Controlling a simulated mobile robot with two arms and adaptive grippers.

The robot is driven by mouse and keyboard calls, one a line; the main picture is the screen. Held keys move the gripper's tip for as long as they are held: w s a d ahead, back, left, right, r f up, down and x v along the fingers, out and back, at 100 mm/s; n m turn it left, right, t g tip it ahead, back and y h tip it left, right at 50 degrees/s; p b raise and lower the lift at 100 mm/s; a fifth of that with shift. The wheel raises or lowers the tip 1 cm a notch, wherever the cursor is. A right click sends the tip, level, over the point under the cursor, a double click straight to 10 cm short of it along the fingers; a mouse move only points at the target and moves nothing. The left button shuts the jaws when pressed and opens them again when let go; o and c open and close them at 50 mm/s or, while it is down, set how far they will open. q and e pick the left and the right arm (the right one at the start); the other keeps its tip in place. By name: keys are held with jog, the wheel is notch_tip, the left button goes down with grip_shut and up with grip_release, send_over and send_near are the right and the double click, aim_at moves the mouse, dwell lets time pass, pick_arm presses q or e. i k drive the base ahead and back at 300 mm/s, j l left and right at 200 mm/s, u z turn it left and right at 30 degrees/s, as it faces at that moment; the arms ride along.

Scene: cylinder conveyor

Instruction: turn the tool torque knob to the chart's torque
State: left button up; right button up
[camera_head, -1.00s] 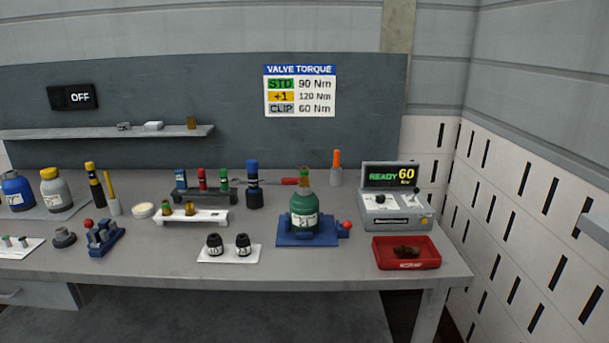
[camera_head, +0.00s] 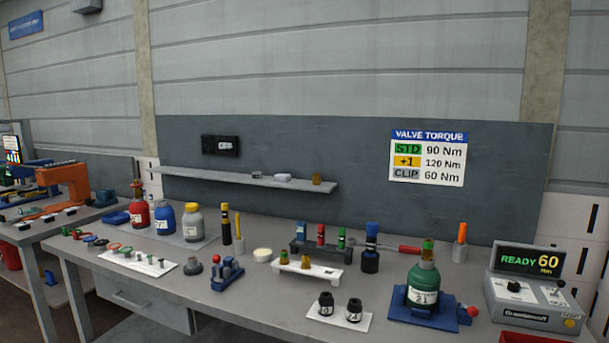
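The torque tool box (camera_head: 538,286) stands at the right end of the bench. Its display (camera_head: 530,260) reads READY 60 Nm in green and yellow. A dark knob (camera_head: 514,287) sits on the left of its sloped front panel, and a small yellowish control is on the right. The torque chart (camera_head: 428,158) on the back panel lists STD 90 Nm, +1 120 Nm and CLIP 60 Nm. A green cylinder (camera_head: 423,283) with a brass valve on top stands in a blue holder (camera_head: 398,306) left of the box. Neither of my grippers is in view.
A red tray (camera_head: 524,338) is cut off at the bottom edge, in front of the box. An orange-handled tool (camera_head: 460,240) stands behind the holder. Racks, sockets and more cylinders fill the bench leftward. A second table (camera_head: 35,235) is at the far left.

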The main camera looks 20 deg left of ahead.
aim_at(514, 287)
jog(key=i+j+z, duration=0.1)
jog(key=i+z, duration=0.25)
jog(key=i+j+z, duration=0.1)
jog(key=z, duration=0.25)
jog(key=i+j, duration=0.05)
jog(key=i, duration=0.05)
